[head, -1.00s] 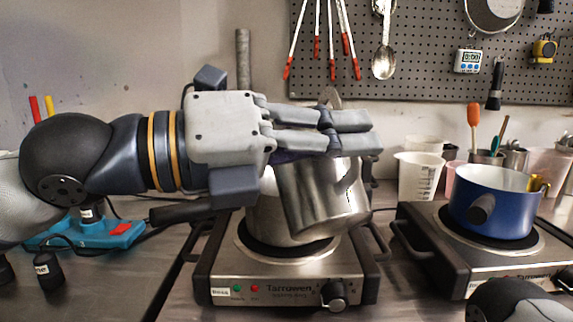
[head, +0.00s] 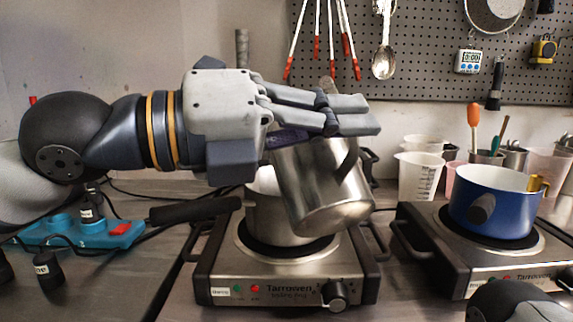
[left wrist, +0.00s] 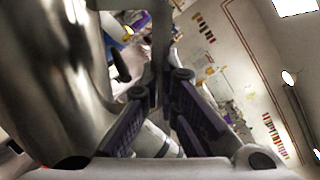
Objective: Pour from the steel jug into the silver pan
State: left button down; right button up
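The steel jug (head: 318,190) is tilted, held above and in front of the silver pan (head: 262,222), and hides much of it. The jug's mouth is up under my fingers; no stream of liquid shows. My left gripper (head: 350,115) is closed at the jug's upper part. In the left wrist view the jug's shiny wall (left wrist: 50,70) fills the left side, and the fingers (left wrist: 165,105) close around its handle. The silver pan, with a long dark handle (head: 195,210) to the left, sits on the left hot plate.
The left hot plate (head: 230,285) carries the pan. A blue pot (head: 495,205) stands on a second hot plate (head: 440,240) to the right. Plastic beakers (head: 418,178) stand behind. A blue power strip (head: 80,230) with cables lies at the left.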

aim_at(325, 82)
pick_arm(q)
jog(key=shift+r, duration=0.25)
jog(key=shift+w, duration=0.1)
jog(key=shift+r, duration=0.1)
jog(key=shift+w+a+r+n, duration=0.15)
jog(key=shift+w+r+n, duration=0.25)
jog(key=shift+r+n, duration=0.15)
jog(key=shift+w+a+r+n, duration=0.15)
jog(key=shift+w+r+n, duration=0.2)
jog(key=shift+r+n, duration=0.15)
dwell(3.0)
jog(key=shift+w+a+r+n, duration=0.25)
jog(key=shift+w+r+n, duration=0.55)
jog(key=shift+r+n, duration=0.1)
dwell(2.0)
jog(key=shift+w+a+r, duration=0.1)
jog(key=shift+w+r, duration=0.1)
jog(key=shift+w, duration=0.15)
